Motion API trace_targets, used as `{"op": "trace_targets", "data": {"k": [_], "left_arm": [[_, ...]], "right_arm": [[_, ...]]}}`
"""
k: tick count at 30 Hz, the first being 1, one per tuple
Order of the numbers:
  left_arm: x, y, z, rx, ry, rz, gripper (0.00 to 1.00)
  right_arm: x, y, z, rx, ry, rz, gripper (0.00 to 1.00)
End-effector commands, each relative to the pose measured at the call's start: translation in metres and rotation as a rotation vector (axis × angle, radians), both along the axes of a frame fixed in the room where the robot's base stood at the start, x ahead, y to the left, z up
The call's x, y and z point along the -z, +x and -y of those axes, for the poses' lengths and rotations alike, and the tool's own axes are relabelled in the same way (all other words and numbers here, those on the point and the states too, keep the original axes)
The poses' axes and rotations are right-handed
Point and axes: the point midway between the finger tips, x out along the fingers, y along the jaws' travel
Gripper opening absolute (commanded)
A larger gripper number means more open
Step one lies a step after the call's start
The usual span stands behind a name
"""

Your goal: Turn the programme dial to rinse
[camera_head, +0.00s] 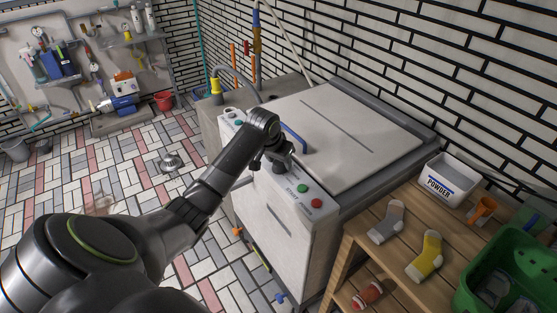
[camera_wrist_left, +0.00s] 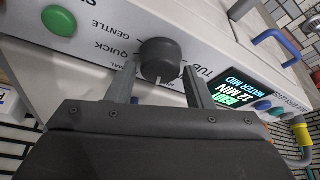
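The programme dial (camera_wrist_left: 160,58) is a dark round knob on the washer's pale control panel (camera_head: 262,185). In the left wrist view a white mark on the dial points toward the bottom of the picture. Labels GENTLE, QUICK and a part-hidden "...MAL" show to its left; lettering starting "RI" is partly covered by the right finger. My left gripper (camera_head: 277,163) is at the panel, open, its two fingers (camera_wrist_left: 160,72) either side of the dial's lower part. A gap shows at the left; contact at the right is unclear. In the head view my gripper hides the dial. My right gripper is out of view.
A green button (camera_wrist_left: 59,21) is near the dial; green (camera_head: 302,188) and red (camera_head: 317,203) buttons show in the head view. A lit display (camera_wrist_left: 243,95) is on the dial's other side. A wooden table (camera_head: 385,262) with socks and a powder box (camera_head: 450,180) stands at right.

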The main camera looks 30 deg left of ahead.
Motion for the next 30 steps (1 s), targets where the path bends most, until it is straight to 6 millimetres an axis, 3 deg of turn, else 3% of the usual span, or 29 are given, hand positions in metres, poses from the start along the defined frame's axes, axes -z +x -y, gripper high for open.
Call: {"op": "trace_targets", "data": {"k": [3, 14, 20, 30], "left_arm": [[0.001, 0.0, 0.0, 0.0, 0.0, -0.002, 0.59], [-0.005, -0.003, -0.001, 0.0, 0.001, -0.003, 0.59], [-0.034, -0.014, -0.001, 0.002, 0.004, 0.001, 0.59], [-0.111, -0.046, 0.001, 0.002, 0.005, 0.002, 0.59]], "right_arm": [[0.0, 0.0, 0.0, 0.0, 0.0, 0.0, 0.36], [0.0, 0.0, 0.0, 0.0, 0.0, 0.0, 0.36], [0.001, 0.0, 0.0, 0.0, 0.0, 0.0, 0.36], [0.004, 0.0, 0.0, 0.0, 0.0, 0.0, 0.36]]}}
